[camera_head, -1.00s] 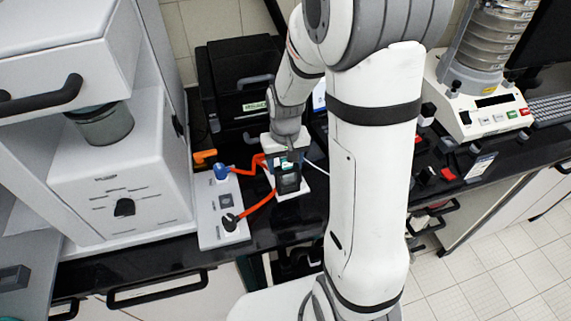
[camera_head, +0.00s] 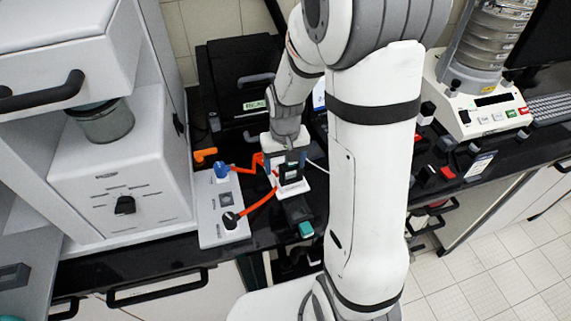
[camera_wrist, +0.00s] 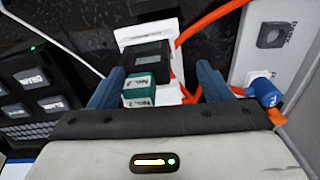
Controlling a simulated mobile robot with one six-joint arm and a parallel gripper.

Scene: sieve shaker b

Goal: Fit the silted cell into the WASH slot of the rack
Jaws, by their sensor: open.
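In the wrist view, a dark block with a teal, labelled end (camera_wrist: 140,88) sits between the two blue fingers of my gripper (camera_wrist: 158,85). The fingers are open, with gaps on both sides. In the head view my gripper (camera_head: 288,160) is over a small white stand (camera_head: 292,187). A dark piece with a teal end (camera_head: 305,229) lies in front of that stand, near the counter's front edge. I cannot tell which piece is the silted cell. I cannot read a WASH mark on any slot.
A black case (camera_head: 238,85) stands behind. A sieve shaker (camera_head: 480,105) stands at right, with small dark and red blocks (camera_head: 430,173) before it.

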